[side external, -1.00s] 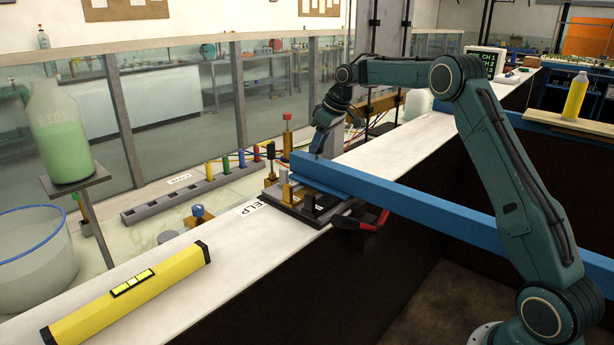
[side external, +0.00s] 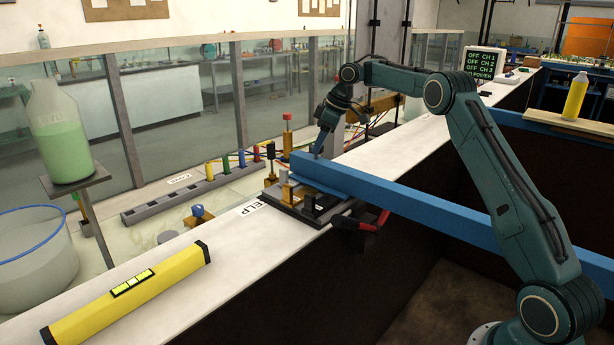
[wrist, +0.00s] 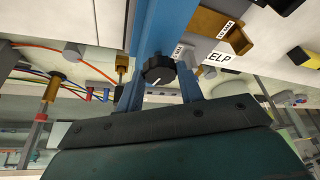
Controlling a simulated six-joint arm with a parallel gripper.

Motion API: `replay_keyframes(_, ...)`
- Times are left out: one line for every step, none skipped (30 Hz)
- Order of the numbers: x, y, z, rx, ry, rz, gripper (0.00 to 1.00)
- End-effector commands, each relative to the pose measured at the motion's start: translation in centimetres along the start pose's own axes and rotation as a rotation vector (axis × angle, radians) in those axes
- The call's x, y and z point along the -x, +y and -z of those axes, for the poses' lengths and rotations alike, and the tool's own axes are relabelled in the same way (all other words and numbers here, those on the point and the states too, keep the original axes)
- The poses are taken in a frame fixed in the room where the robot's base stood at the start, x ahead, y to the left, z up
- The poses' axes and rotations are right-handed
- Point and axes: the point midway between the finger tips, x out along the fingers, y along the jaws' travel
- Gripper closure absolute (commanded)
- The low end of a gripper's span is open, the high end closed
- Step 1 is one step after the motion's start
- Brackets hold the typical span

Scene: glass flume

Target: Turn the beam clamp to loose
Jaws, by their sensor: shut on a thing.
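The beam clamp's black ribbed knob (wrist: 157,69) shows in the wrist view in front of the blue beam (wrist: 168,25). A white mark is on its lower face. My gripper (wrist: 160,85) has one finger on each side of the knob and is shut on it. A small label (wrist: 178,52) sits just right of the knob; I cannot read it surely. In the side view my gripper (side external: 318,152) points down at the left end of the blue beam (side external: 420,207), and the knob is hidden there.
A yellow level (side external: 130,290) lies on the white ledge at front left. A bottle of green liquid (side external: 62,140) stands on a post at left.

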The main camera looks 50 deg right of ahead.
Motion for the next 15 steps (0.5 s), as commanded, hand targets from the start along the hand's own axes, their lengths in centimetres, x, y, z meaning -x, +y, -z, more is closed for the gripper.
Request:
replay_keyframes(0.13,0.02,0.13,0.001,0.004,-0.003,0.86)
replay_keyframes(0.13,0.02,0.13,0.001,0.004,-0.003,0.86)
replay_keyframes(0.13,0.02,0.13,0.0,0.004,-0.003,0.86)
replay_keyframes(0.13,0.02,0.14,0.0,0.004,-0.003,0.86)
replay_keyframes(0.13,0.02,0.14,0.0,0.004,-0.003,0.86)
replay_keyframes(0.13,0.02,0.14,0.0,0.004,-0.003,0.55)
replay_keyframes(0.12,0.02,0.13,0.0,0.004,-0.003,0.49)
replay_keyframes(0.11,0.01,0.13,0.0,0.004,-0.003,0.44)
replay_keyframes(0.1,0.01,0.11,0.0,0.003,-0.003,0.41)
replay_keyframes(0.09,0.01,0.11,0.0,0.003,-0.002,0.41)
replay_keyframes(0.08,0.01,0.1,0.0,0.003,-0.002,0.41)
replay_keyframes(0.07,0.01,0.09,0.0,0.002,-0.002,0.41)
replay_keyframes(0.06,0.01,0.08,-0.001,0.002,-0.002,0.41)
replay_keyframes(0.05,0.0,0.07,-0.001,0.002,-0.002,0.41)
replay_keyframes(0.04,0.0,0.07,-0.001,0.002,-0.001,0.41)
